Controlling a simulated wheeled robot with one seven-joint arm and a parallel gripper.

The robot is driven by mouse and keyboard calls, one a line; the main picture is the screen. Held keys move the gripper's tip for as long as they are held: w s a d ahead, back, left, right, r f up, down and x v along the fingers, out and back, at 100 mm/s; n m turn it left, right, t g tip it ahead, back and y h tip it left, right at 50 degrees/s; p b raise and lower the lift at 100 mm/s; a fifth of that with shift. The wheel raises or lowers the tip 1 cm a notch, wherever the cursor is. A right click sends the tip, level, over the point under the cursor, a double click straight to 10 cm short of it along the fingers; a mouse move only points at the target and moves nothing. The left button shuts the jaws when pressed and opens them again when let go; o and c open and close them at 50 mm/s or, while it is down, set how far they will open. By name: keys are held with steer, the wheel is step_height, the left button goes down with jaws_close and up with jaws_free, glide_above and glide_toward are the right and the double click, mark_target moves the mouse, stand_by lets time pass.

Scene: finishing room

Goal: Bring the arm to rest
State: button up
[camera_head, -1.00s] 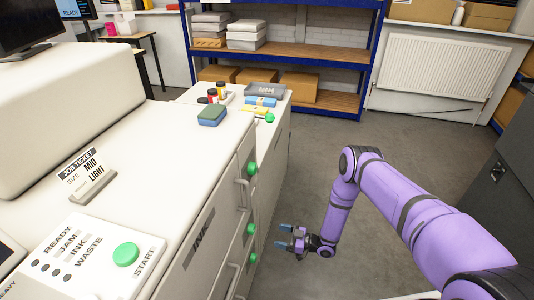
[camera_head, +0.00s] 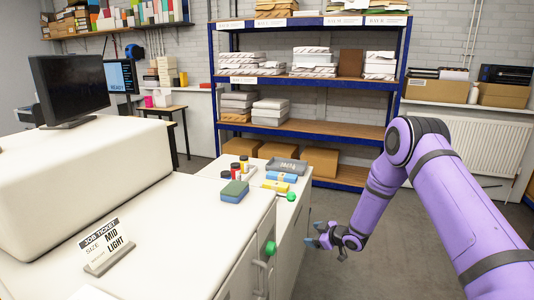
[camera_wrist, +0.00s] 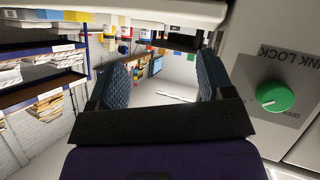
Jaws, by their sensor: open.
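My gripper (camera_head: 316,241) is at the end of my purple arm, to the right of the white machine's front side and apart from it in the head view. In the wrist view my gripper (camera_wrist: 162,80) shows two blue textured finger pads set wide apart, with nothing between them. My arm reaches in from the right edge of the head view and bends down at the elbow. A green knob (camera_wrist: 275,96) on the machine's front shows right of the fingers in the wrist view.
The white machine (camera_head: 180,205) fills the left, with a job ticket sign (camera_head: 107,246) and a green-blue sponge (camera_head: 235,191) on top. Green knobs (camera_head: 270,248) and handles stick out from its front. Blue shelving (camera_head: 330,126) stands behind. Grey floor (camera_head: 395,250) is open right of the machine.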

steer(key=d+r+m+t+h, duration=0.1)
steer(key=d+r+h, duration=0.15)
steer(key=r, duration=0.75)
steer(key=d+r+m+h, duration=0.2)
steer(key=d+r, duration=0.2)
steer(key=r, duration=0.6)
steer(key=s+d+r+m+h, duration=0.25)
steer(key=s+r, duration=0.35)
steer(key=r, duration=0.3)
steer(key=s+d+r+m+h, duration=0.1)
steer(key=s+d+r+h, duration=0.15)
steer(key=s+r, duration=0.45)
steer(key=s+d+r+m+g, duration=0.1)
steer(key=s+r+m, duration=0.1)
steer(key=s+r, duration=0.45)
steer(key=s+d+r+m+g, duration=0.1)
steer(key=s+r+m, duration=0.15)
steer(key=s, duration=0.65)
steer(key=s+a+m+g, duration=0.1)
steer(key=s+g, duration=0.1)
steer(key=s, duration=1.9)
steer(key=shift+s+r+m+g, duration=0.2)
steer(key=shift+s+m+g, duration=0.1)
steer(key=shift+s+m, duration=0.1)
steer(key=shift+y, duration=0.25)
steer(key=shift+c, duration=0.2)
